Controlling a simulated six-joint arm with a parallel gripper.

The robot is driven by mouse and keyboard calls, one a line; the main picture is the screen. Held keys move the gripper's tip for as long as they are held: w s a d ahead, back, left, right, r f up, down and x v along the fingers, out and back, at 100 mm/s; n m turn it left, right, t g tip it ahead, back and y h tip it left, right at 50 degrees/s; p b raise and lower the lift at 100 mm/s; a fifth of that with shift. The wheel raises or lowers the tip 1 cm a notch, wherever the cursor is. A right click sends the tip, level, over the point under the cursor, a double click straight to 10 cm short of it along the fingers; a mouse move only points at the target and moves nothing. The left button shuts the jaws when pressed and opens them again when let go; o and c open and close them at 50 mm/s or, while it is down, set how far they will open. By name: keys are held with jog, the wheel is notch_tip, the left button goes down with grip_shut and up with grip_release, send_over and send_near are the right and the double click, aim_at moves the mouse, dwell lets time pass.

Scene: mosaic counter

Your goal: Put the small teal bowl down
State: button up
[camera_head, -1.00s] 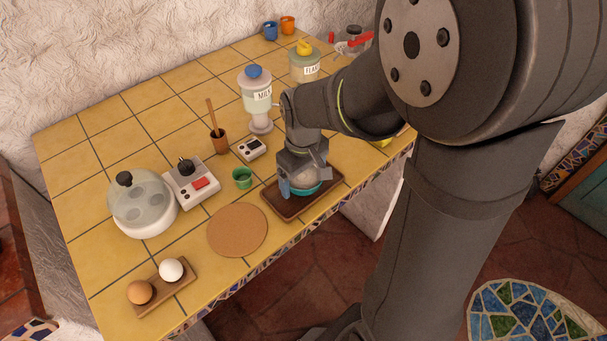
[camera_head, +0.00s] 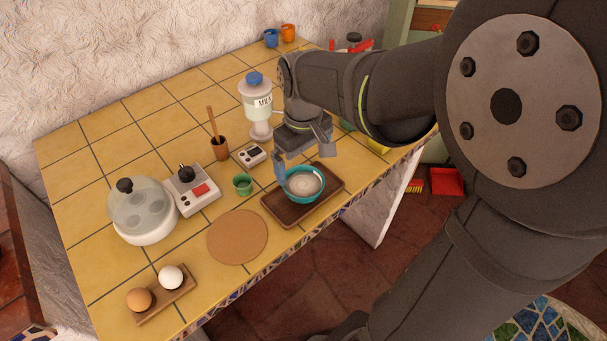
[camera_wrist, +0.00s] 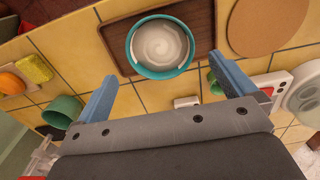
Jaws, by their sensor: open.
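The small teal bowl (camera_head: 306,186) stands upright on the dark wooden tray (camera_head: 275,208), with a pale, swirled content inside. It also shows in the wrist view (camera_wrist: 187,65), where the tray (camera_wrist: 112,40) lies under it. My gripper (camera_head: 303,168) is open and empty, above and just behind the bowl. In the wrist view its two blue fingertips (camera_wrist: 160,78) are spread wide, with the bowl ahead of them. In the head view one blue finger overlaps the bowl's left edge, and I cannot tell if it touches.
Left of the tray are a green cup (camera_head: 243,185) and a round cork mat (camera_head: 237,238). Behind stand a small grey device (camera_head: 252,155) and the milk dispenser (camera_head: 258,108). An egg cooker (camera_head: 143,215) and two eggs on a board (camera_head: 178,296) are farther left.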

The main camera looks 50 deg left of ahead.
aim_at(304, 193)
notch_tip(304, 193, up, 4)
jog(key=shift+f, duration=0.1)
dwell(0.4)
notch_tip(304, 193, down, 12)
jog(key=shift+f, duration=0.1)
jog(key=shift+r, duration=2.05)
